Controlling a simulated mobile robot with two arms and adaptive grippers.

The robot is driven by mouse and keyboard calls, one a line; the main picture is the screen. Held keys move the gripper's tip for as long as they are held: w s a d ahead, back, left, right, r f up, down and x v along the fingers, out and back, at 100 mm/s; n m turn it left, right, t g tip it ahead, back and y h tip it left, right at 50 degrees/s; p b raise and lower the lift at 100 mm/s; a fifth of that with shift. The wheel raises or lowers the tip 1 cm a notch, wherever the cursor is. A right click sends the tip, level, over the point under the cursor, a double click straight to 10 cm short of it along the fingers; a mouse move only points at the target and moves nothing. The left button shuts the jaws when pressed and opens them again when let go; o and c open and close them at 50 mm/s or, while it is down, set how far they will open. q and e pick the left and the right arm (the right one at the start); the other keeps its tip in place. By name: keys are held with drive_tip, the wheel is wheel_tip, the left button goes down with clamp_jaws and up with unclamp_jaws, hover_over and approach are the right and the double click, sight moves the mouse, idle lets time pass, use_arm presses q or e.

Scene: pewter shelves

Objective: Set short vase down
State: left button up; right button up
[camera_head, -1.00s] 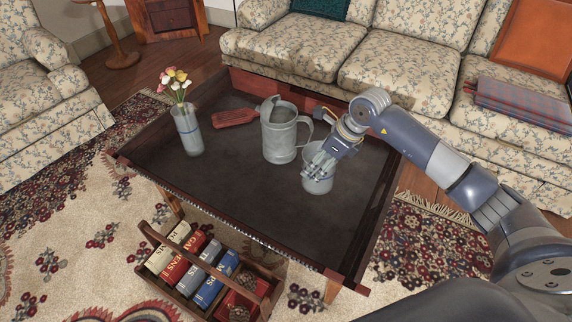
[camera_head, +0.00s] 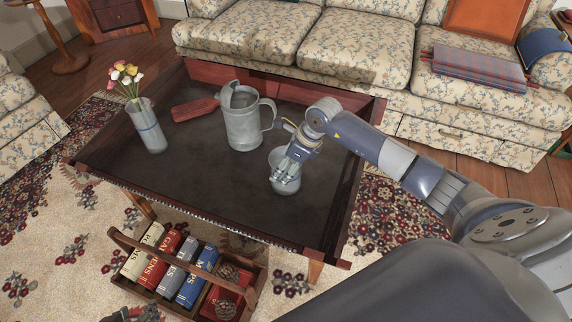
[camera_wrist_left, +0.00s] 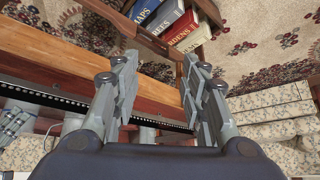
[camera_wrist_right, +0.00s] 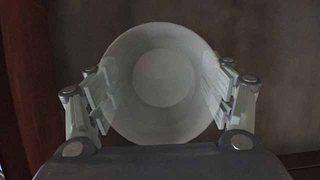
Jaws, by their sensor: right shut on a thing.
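The short vase (camera_head: 284,185) is a pale, see-through cup at the right part of the dark coffee table (camera_head: 200,190). My right gripper (camera_head: 289,165) comes from the right and is shut on the vase. In the right wrist view the vase (camera_wrist_right: 165,80) is seen from above, empty, with a finger on each side. It is upright at the tabletop; whether its base touches is hard to tell. My left gripper (camera_wrist_left: 158,65) is open and empty in the left wrist view, off the table's edge near the book basket.
A grey metal tankard (camera_head: 243,128) stands behind the vase to the left, with a red paddle-like item (camera_head: 194,109) beyond. A glass of flowers (camera_head: 148,128) stands at the table's left. A book basket (camera_head: 255,290) is in front. The table's front middle is clear.

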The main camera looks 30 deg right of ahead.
drive_tip(key=o, duration=1.3)
drive_tip(key=shift+o, duration=0.2)
